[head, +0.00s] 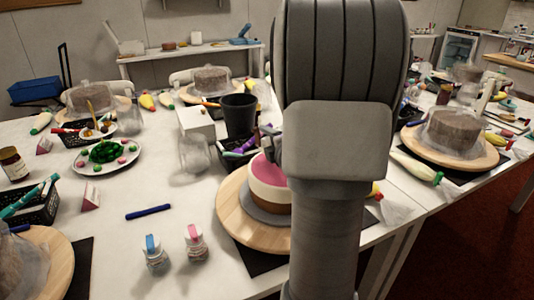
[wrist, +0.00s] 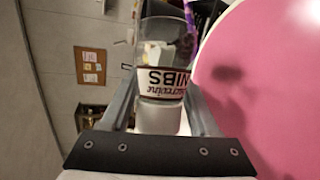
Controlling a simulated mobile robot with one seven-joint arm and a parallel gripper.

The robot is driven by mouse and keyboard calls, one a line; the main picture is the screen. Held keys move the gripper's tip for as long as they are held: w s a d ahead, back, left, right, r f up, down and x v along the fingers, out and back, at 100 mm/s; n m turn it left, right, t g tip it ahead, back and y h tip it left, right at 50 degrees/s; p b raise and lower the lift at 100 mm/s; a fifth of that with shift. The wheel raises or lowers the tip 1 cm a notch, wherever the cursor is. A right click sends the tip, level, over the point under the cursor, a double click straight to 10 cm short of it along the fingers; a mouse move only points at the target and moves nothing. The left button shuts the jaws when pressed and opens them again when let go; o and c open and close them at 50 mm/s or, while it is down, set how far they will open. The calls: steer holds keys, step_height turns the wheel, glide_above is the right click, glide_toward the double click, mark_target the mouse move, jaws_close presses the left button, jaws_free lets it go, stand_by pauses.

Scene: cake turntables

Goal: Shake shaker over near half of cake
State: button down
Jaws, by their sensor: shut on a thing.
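The cake (head: 268,192) has a pink top and a brown and white side. It stands on a round wooden turntable (head: 233,215) in the head view, partly behind my arm. Its pink top also fills the right of the wrist view (wrist: 275,85), with a dark shadow on it. My gripper (wrist: 162,92) is shut on a clear shaker (wrist: 158,115) with a "NIBS" label and a white end. The shaker is beside the pink top in that view. In the head view my arm hides the shaker.
A blue pen (head: 148,212) lies nearby. A black cup (head: 239,115) and a clear jar (head: 194,155) stand behind the cake. Another cake (head: 452,130) is at the right.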

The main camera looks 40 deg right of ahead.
steer(key=shift+f+n+t+h+b, duration=0.15)
steer(key=shift+n+t+h+b, duration=0.3)
steer(key=shift+b, duration=1.6)
steer(key=shift+f+n+t+h+b, duration=0.15)
steer(key=shift+n+b, duration=0.5)
steer(key=shift+b, duration=1.35)
steer(key=shift+r+n+b, duration=0.1)
steer(key=shift+n+b, duration=0.3)
steer(key=shift+b, duration=0.8)
steer(key=shift+a+r+n+t, duration=0.1)
steer(key=shift+r+n+t, duration=0.3)
steer(key=shift+r, duration=0.05)
steer(key=shift+d+r, duration=0.35)
steer(key=shift+d, duration=0.25)
steer(key=shift+r+n, duration=0.2)
steer(key=shift+n, duration=0.2)
steer(key=shift+w+d+r, duration=0.15)
steer(key=shift+d+r, duration=0.05)
steer(key=shift+d, duration=0.2)
steer(key=shift+a+f+t+h, duration=0.2)
steer(key=shift+a+t+h, duration=0.1)
steer(key=shift+a, duration=0.15)
steer(key=shift+r+n, duration=0.15)
steer(key=shift+n, duration=0.25)
